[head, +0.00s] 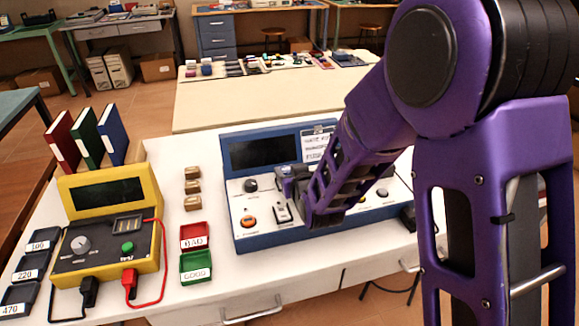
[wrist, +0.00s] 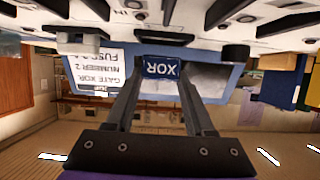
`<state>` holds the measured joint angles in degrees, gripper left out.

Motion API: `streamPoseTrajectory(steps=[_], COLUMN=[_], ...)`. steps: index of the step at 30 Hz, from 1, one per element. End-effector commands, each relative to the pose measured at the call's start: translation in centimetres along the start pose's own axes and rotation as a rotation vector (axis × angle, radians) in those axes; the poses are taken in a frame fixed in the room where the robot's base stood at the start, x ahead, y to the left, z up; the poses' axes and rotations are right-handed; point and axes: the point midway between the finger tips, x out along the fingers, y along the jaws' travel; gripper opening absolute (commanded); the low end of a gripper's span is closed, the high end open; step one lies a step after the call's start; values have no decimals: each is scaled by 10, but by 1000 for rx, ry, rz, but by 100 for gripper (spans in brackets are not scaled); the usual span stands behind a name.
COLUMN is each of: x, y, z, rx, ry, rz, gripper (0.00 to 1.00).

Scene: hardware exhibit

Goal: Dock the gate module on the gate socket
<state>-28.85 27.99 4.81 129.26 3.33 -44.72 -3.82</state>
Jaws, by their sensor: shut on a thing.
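My gripper (head: 298,187) is over the middle of a blue console (head: 262,243) with a white panel. In the wrist view my gripper (wrist: 158,72) is shut on a blue gate module (wrist: 160,66) labelled XOR, which reads upside down there. In the head view the module is mostly hidden by my purple arm. A small raised fitting (head: 283,213) sits on the panel just below the gripper. I cannot tell whether it is the gate socket, nor whether the module touches the panel.
A paper note (head: 318,146) on the console reads GATE XOR in the wrist view (wrist: 98,66). A yellow tester (head: 108,190), red bin (head: 194,235), green bin (head: 195,267) and small brown blocks (head: 192,187) stand left. Knobs and switches crowd the panel.

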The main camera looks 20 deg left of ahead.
Motion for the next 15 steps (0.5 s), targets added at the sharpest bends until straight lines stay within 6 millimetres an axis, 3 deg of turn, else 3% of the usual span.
streamPoseTrajectory(steps=[4,15], x=[4,4], y=[0,0], z=[10,10], rx=[0,0], ry=[1,1], rz=[0,0], gripper=[0,0])
